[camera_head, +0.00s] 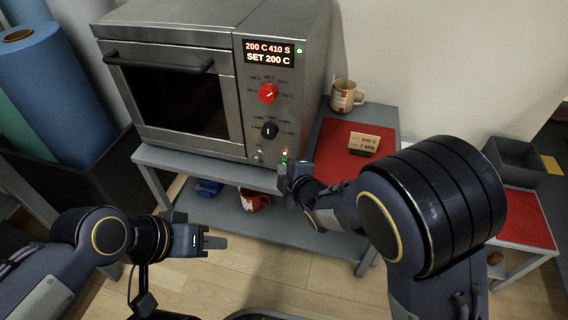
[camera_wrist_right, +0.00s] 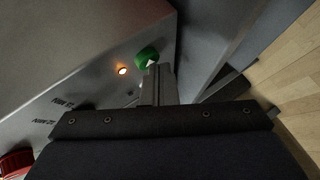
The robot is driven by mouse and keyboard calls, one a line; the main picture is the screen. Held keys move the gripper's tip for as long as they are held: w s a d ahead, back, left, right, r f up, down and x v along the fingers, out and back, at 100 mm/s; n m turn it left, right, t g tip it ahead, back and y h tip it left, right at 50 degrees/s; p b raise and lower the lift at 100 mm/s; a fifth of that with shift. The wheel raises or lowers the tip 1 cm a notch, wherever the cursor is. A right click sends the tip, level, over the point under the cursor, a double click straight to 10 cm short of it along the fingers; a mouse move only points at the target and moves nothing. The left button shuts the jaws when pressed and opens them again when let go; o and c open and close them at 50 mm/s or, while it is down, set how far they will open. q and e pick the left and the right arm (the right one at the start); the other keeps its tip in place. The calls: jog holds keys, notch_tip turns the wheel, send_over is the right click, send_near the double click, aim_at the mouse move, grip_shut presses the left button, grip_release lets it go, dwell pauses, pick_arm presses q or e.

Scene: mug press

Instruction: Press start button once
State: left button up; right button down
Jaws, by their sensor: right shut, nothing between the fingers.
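The grey oven (camera_head: 185,85) stands on a grey table, its display (camera_head: 269,53) reading "200 C 410 S" and "SET 200 C". The green start button (camera_wrist_right: 147,56) is low on its control panel, beside a lit orange lamp (camera_wrist_right: 122,71); the button also shows in the head view (camera_head: 284,160), partly hidden. My right gripper (camera_wrist_right: 160,72) is shut and empty, its fingertips right at the button, overlapping its lower edge; I cannot tell whether they touch. It also shows in the head view (camera_head: 283,169). My left gripper (camera_head: 216,242) hangs in front of the table, away from the oven; its finger gap is unclear.
A red knob (camera_head: 268,93) and a black knob (camera_head: 269,130) sit above the button. A patterned mug (camera_head: 344,96) and a card (camera_head: 364,143) reading "200 C 7 MIN" are right of the oven. A red mug (camera_head: 252,199) is on the lower shelf.

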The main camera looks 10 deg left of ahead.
jog(key=shift+s, duration=0.6)
jog(key=shift+s+a+b, duration=0.1)
jog(key=shift+s+b, duration=0.35)
jog(key=shift+s, duration=2.1)
